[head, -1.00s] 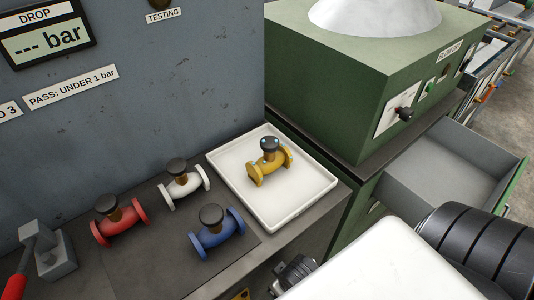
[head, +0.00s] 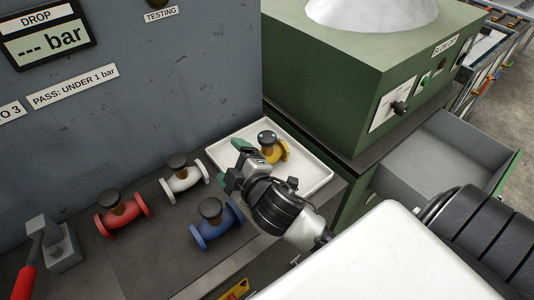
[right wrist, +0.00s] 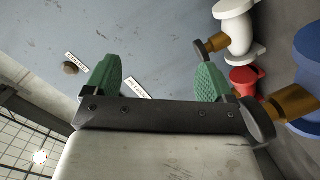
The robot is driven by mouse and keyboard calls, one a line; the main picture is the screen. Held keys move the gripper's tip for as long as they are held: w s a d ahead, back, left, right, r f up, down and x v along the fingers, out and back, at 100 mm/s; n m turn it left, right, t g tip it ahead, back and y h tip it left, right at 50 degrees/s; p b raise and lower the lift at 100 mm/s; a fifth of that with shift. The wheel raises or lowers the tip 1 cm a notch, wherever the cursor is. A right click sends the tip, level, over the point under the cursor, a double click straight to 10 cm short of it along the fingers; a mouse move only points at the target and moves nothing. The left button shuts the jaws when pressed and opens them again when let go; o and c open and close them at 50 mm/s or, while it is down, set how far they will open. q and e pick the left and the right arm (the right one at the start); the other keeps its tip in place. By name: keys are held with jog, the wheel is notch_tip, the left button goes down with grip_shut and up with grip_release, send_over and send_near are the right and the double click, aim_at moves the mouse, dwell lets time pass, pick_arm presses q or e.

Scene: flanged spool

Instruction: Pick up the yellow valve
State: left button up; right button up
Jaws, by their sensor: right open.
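The yellow valve (head: 282,151) with a dark round knob sits in a white tray (head: 313,178) in the head view. My right gripper (head: 238,164) is partly in front of it and hides its lower left part. The gripper's green fingers are apart, pointing left toward the grey wall panel, with nothing seen between them. In the right wrist view the two open fingers (right wrist: 155,82) also show nothing between them, and I do not make out the yellow valve there. My left gripper is not in view.
A white valve (head: 182,178), a red valve (head: 123,214) and a blue valve (head: 214,229) stand left of the tray. A red-handled clamp (head: 58,245) is at far left. A green machine (head: 350,90) stands behind the tray, with an open drawer (head: 440,155) at right.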

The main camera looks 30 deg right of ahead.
jog(key=w+a+r+n+t+y, duration=0.1)
jog(key=w+a+r+n+y, duration=0.1)
jog(key=a+r+n+y, duration=0.5)
jog(key=w+a+r+n+t+y, duration=0.1)
jog(key=w+r+n+y, duration=0.3)
jog(key=n, duration=0.6)
jog(key=n+g+h, duration=1.1)
jog(key=n+g, duration=0.7)
jog(key=n, duration=0.9)
send_over(267, 135)
notch_tip(267, 135, down, 9)
jog(key=shift+d+r, duration=0.1)
jog(key=shift+d, duration=0.05)
notch_tip(267, 135, down, 5)
jog(key=shift+d+r+p, duration=0.1)
jog(key=shift+p, duration=0.6)
jog(key=f+p, duration=0.1)
jog(key=f, duration=0.2)
jog(key=f+p, duration=0.1)
jog(key=f, duration=0.1)
jog(key=shift+s+a+f+p, duration=0.2)
jog(key=shift+a+p, duration=0.1)
jog(key=shift+a, duration=0.05)
jog(key=shift+f, duration=0.25)
grip_shut()
jog(key=shift+w+r, duration=0.15)
